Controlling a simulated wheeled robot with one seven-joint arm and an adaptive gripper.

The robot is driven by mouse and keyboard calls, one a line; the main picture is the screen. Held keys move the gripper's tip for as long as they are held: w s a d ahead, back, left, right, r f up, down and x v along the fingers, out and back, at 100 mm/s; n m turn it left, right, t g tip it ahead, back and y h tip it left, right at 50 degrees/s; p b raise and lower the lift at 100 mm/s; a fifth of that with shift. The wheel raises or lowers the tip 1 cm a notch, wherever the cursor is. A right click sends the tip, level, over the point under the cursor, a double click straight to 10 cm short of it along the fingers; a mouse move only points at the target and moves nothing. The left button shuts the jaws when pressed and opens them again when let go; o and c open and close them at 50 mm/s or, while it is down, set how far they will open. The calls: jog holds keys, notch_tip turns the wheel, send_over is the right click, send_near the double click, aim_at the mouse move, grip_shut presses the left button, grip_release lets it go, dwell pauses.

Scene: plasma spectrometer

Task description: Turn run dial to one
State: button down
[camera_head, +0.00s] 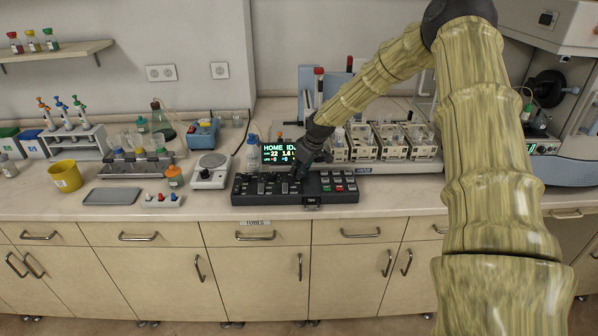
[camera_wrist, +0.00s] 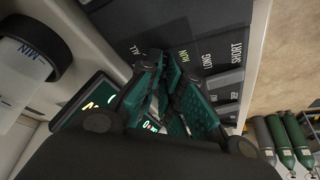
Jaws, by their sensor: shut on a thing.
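The dark control panel (camera_head: 262,191) lies on the counter below a small screen reading "HOME" (camera_head: 281,153). My gripper (camera_head: 308,167) reaches down to the panel from above, just right of the screen's lower edge.
Racks of vials (camera_head: 388,142) stand right behind the panel. A white balance (camera_head: 211,172) is left of it. A yellow cup (camera_head: 66,176) and a grey tray (camera_head: 112,196) sit farther left. Bare counter runs along the front edge. Green cylinders (camera_wrist: 292,137) show at lower right in the wrist view.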

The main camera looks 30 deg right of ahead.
jog(key=shift+s, duration=0.1)
jog(key=c, duration=1.6)
grip_release()
jog(key=shift+d, duration=0.15)
jog(key=v, duration=1.2)
